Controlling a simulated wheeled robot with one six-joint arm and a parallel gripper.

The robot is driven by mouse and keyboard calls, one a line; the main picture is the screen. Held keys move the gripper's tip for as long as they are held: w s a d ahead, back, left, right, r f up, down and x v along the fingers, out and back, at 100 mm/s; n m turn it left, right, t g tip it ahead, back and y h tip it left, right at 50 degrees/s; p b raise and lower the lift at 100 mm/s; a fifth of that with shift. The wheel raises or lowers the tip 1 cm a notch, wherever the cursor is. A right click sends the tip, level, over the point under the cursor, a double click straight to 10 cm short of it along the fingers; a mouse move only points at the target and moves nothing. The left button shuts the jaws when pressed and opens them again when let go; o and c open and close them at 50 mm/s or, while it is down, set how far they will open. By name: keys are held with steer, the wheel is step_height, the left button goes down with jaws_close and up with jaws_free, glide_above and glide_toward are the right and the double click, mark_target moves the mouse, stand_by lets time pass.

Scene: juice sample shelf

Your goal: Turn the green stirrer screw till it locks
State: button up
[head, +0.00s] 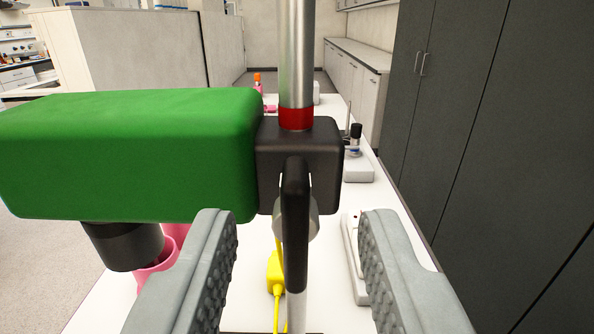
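The green stirrer (130,155) fills the left of the head view as a large green block with a dark cylinder (125,245) under it. A black clamp block (325,160) joins it to an upright steel rod (297,50) with a red ring (296,118). The screw, with a black upright handle (295,230), sticks out of the clamp towards me. My gripper (300,222) is open, its two grey ridged fingers on either side of the handle, apart from it. The handle hides part of the screw's round light base.
Pink vessels (157,268) stand below the stirrer at the left. A yellow plug and cable (275,272) lie on the white table (330,285). A stand with a dark-capped bottle (355,140) is farther back. Dark cabinets (500,130) line the right.

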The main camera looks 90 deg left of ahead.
steer(key=shift+a, duration=0.7)
steer(key=shift+c, duration=0.4)
jaws_close()
